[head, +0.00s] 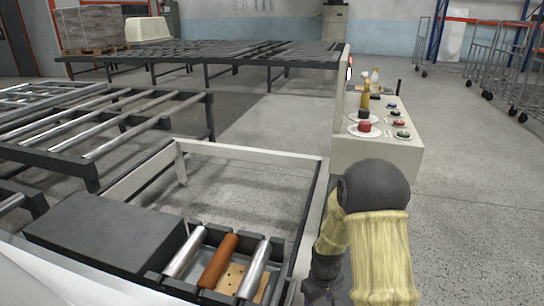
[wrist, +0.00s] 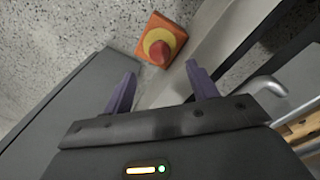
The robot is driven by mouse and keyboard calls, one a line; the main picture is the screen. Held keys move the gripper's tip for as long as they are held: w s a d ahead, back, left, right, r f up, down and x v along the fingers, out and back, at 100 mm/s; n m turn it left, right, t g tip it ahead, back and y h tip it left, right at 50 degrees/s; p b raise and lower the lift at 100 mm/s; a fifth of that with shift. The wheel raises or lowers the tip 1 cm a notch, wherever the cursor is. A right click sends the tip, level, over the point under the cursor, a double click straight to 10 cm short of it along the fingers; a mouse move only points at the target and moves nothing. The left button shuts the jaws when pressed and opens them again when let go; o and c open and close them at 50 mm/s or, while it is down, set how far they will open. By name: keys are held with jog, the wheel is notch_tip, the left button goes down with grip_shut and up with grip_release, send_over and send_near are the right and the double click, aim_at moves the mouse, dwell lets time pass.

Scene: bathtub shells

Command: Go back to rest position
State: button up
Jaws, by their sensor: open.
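My gripper (wrist: 160,68) shows in the wrist view with its two purple fingers spread apart and nothing between them. In the head view my arm, with a yellow sleeve and a dark grey joint, is at the lower right, beside the light frame edge. The gripper's fingers cannot be made out there.
A roller conveyor frame (head: 255,151) stands in front, with a dark box (head: 105,235).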

jog(key=s+r+m+t+p, duration=0.1)
jog(key=s+r+m, duration=0.2)
jog(key=s+r, duration=0.5)
jog(key=s+r+m+t+p, duration=0.1)
jog(key=s+r+m, duration=0.1)
jog(key=s+r, duration=0.6)
notch_tip(320, 180, up, 40)
jog(key=w+p, duration=0.2)
jog(key=p, duration=3.6)
jog(key=shift+w, duration=0.15)
